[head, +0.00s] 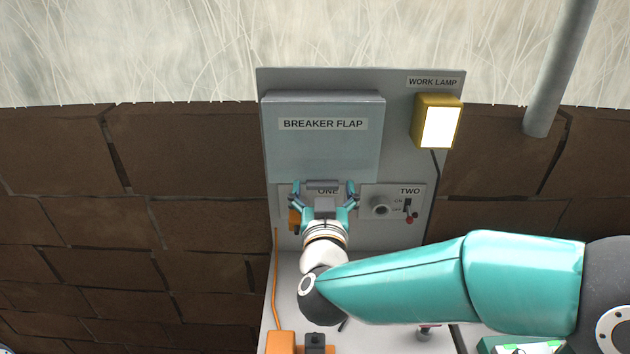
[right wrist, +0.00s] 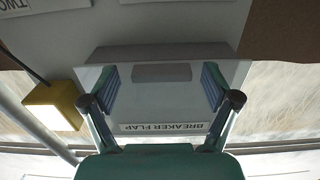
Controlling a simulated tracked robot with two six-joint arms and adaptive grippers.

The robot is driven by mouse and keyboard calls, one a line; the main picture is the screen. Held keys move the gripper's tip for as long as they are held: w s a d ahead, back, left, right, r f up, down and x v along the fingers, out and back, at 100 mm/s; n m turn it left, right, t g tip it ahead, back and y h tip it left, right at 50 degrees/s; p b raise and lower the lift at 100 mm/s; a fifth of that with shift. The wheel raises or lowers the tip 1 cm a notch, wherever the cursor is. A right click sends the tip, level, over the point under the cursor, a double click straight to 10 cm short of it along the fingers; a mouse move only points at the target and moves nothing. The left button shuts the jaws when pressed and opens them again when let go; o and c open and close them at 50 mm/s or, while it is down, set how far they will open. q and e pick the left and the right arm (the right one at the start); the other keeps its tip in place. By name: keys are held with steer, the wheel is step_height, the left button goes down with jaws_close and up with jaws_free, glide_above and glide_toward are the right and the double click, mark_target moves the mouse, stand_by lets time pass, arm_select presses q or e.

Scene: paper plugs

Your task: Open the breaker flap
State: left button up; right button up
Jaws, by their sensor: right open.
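The breaker flap (head: 322,155) is a grey-blue cover with a "BREAKER FLAP" label, hanging down over the upper part of the grey panel. It looks shut, and what lies behind it is hidden. A grey handle (head: 322,185) is at its lower edge. My right gripper (head: 324,189) is open, with one finger on each side of the handle. The right wrist view shows the flap upside down, with the handle (right wrist: 161,73) between the spread fingers (right wrist: 161,88). I cannot tell whether they touch it. My left gripper is not in view.
A lit yellow work lamp (head: 437,122) stands out right of the flap. Socket TWO (head: 381,206) and its red-tipped switch (head: 409,211) are lower right. My gripper partly hides socket ONE. An orange cable runs down to an orange plug (head: 281,343). A grey pole (head: 560,70) stands at right.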

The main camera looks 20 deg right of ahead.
steer(key=shift+w+d, duration=0.1)
steer(key=shift+w, duration=0.2)
steer(key=shift+s, duration=0.1)
steer(key=shift+c, duration=1)
steer(key=c, duration=1.3)
steer(key=shift+d, duration=0.25)
jaws_close()
steer(key=shift+a, duration=0.35)
